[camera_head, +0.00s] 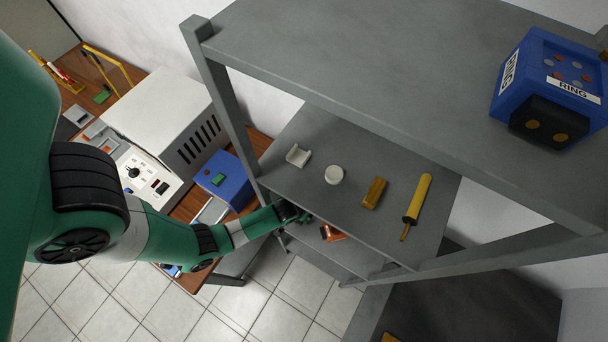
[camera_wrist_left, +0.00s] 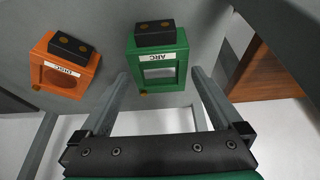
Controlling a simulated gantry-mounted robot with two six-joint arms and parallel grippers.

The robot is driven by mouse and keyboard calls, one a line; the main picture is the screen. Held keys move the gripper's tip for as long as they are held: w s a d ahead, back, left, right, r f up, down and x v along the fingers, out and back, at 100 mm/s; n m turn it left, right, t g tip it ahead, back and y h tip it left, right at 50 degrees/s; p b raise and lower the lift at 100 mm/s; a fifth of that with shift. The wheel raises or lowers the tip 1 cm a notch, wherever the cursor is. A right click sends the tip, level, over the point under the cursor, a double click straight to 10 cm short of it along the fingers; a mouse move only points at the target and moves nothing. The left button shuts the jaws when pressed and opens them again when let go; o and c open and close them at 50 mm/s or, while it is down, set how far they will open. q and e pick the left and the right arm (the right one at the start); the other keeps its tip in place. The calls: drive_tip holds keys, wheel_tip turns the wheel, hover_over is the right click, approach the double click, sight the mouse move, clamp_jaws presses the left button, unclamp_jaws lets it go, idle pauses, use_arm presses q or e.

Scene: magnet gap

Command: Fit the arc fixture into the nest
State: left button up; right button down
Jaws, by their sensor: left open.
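The arc fixture (camera_wrist_left: 160,65) is a green block with a window, a white ARC label and a black top piece with two brass dots. It shows upside down in the left wrist view. My left gripper (camera_wrist_left: 160,78) is open, its two fingers pointing toward the fixture with the tips near its left and right sides. I cannot tell whether they touch it. I cannot make out the nest for certain. My right gripper is not in view.
An orange DISC fixture (camera_wrist_left: 68,72) stands beside the green one; it also shows on the lower shelf (camera_head: 333,233). The shelf above holds a white arc piece (camera_head: 298,156), white disc (camera_head: 334,175), brass block (camera_head: 374,193) and yellow tool (camera_head: 417,200). A blue RING fixture (camera_head: 545,75) sits on top.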

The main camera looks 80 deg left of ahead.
use_arm(q)
drive_tip(key=x, duration=0.3)
drive_tip(key=shift+c, duration=0.2)
drive_tip(key=shift+r, duration=0.1)
clamp_jaws()
